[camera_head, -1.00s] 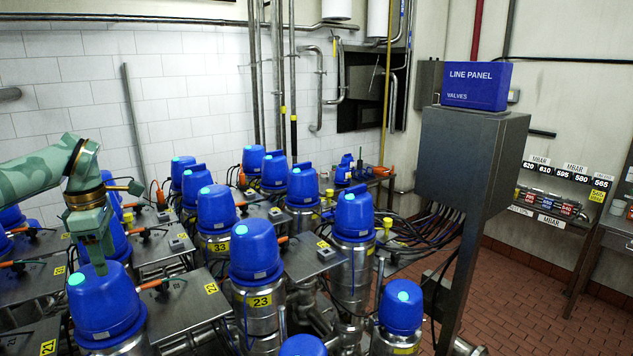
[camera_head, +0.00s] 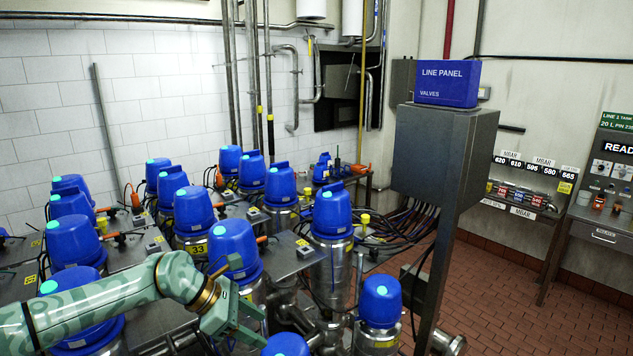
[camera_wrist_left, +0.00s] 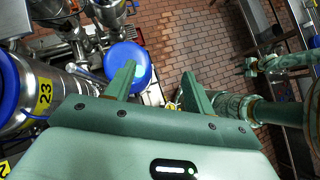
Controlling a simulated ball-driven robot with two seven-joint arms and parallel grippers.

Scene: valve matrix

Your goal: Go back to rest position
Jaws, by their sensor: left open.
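My left gripper (camera_head: 240,308) is at the lower middle of the head view, in front of the blue-capped valves. Its jaws are open, with nothing between them. In the left wrist view its two green fingers (camera_wrist_left: 158,88) stand apart, and a blue valve cap (camera_wrist_left: 128,62) shows beyond and below them, partly behind the left finger. Green arm parts of mine show at the right of that view, and what looks like my right gripper (camera_wrist_left: 250,66) is too small to read. The head view does not show the right gripper.
Several blue-capped valves (camera_head: 231,247) stand close around the left arm. A grey cabinet with a blue line panel sign (camera_head: 447,83) stands right of them. Red tile floor (camera_head: 500,300) is open at right.

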